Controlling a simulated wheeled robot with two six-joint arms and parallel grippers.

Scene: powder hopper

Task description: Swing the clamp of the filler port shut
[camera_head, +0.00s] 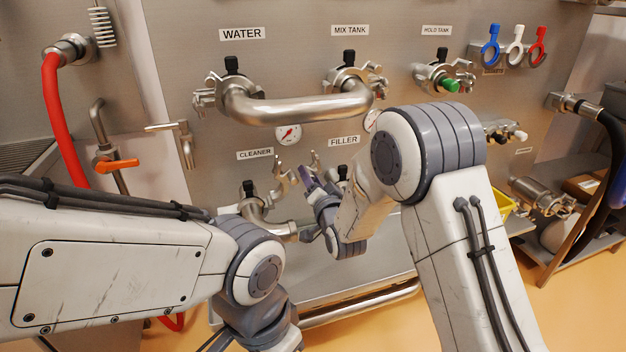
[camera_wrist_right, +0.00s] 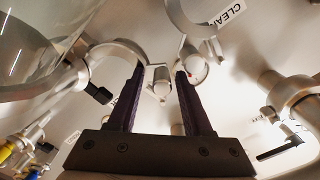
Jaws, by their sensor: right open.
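The FILLER label (camera_head: 343,141) is on the steel panel at centre. My right arm hides most of the filler port below it; a metal clamp arm (camera_head: 315,161) shows beside the gripper. My right gripper (camera_head: 306,177) is at the panel between the cleaner and filler ports. In the wrist view the right gripper (camera_wrist_right: 160,70) is open, its two dark fingers pointing at the clamp parts. A curved clamp half (camera_wrist_right: 118,52) passes by the left finger, and its end fitting shows between the fingers. Another open clamp piece (camera_wrist_right: 194,58) is by the right fingertip. I cannot tell whether the fingers touch them.
The cleaner port (camera_head: 250,205) is just left of the gripper. A thick steel pipe (camera_head: 300,107) joins the WATER and MIX TANK ports above. A gauge (camera_head: 288,134) is close by. A red hose (camera_head: 55,120) hangs at left. A yellow bin (camera_head: 500,207) is at right.

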